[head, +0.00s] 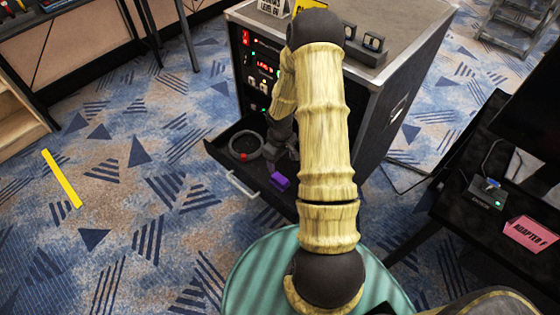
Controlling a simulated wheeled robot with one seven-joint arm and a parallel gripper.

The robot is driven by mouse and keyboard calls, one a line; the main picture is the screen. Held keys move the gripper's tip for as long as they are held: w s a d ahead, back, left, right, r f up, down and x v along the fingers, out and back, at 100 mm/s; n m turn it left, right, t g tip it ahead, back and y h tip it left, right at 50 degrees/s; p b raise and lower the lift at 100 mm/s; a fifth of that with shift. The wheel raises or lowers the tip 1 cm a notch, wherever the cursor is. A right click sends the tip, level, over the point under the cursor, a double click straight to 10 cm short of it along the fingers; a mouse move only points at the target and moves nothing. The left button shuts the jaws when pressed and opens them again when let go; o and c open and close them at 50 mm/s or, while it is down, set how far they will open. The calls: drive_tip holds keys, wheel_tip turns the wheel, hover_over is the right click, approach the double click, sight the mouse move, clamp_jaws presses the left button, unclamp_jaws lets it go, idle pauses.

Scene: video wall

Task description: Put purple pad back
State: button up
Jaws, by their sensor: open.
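A small purple pad (280,181) shows in the head view, in or just above the open black drawer (225,152) low on the front of the rack cabinet. It is at the drawer's right part, near the front edge. My gripper (289,154) points down over the drawer, just behind the pad in the picture, and is open. It appears empty. My arm hides part of the drawer's right side and of the cabinet front. Whether the fingers touch the pad is too small to tell.
A black stand (455,215) with a small device and a pink card (531,238) is at right.

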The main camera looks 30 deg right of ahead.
idle(0.3)
drive_tip(key=s+a+r+m+t, duration=0.1)
drive_tip(key=s+a+r, duration=0.3)
drive_tip(key=r, duration=0.4)
drive_tip(key=s+a+r+m, duration=0.1)
drive_tip(key=s+a+r, duration=0.3)
drive_tip(key=r, duration=0.4)
drive_tip(key=s+a+r+m+t, duration=0.1)
drive_tip(key=s+a+r, duration=0.3)
drive_tip(key=r, duration=0.4)
drive_tip(key=shift+s+a+r+m+t, duration=0.3)
drive_tip(key=shift+a+m, duration=0.2)
drive_tip(key=shift+a, duration=0.25)
drive_tip(key=shift+w, duration=0.1)
